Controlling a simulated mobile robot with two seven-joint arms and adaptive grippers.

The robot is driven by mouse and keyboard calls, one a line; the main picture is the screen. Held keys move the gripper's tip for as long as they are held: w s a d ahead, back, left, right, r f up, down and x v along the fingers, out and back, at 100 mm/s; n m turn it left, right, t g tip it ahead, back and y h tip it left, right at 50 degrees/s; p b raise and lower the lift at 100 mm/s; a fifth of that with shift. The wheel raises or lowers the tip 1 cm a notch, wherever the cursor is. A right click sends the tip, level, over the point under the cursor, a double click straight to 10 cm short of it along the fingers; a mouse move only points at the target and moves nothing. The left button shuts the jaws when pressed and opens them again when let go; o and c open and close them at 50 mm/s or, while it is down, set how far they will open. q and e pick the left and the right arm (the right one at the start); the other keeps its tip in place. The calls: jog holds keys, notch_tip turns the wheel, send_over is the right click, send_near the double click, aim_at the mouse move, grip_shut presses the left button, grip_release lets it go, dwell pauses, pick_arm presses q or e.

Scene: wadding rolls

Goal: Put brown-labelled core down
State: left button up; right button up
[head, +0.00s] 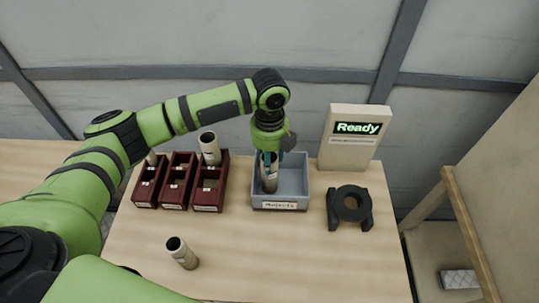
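My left gripper (270,163) reaches down over the blue-grey tray (302,190). Its fingers are around an upright pale core (269,181), which stands in or just above the left half of the tray. The colour of this core's label is too small to tell, and the gripper hides its top. Whether the core's lower end touches the tray floor cannot be told. Another pale core (183,255) with a dark open end stands tilted in the picture at the table's front left. My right gripper is not in view.
Three dark red boxes (208,208) stand left of the tray; a pale core (210,149) rises from the right one, another from the left one. A black ring-shaped stand (337,215) and a "Ready" display (349,155) are at right. The table's front middle (290,255) is clear.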

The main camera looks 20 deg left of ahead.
pick_arm(q)
jog(key=shift+f, duration=0.2)
jog(key=o, duration=0.8)
jog(key=shift+o, duration=0.2)
notch_tip(320, 180, up, 13)
jog(key=b, duration=0.2)
jog(key=shift+f+b, duration=0.15)
jog(key=shift+b, duration=0.25)
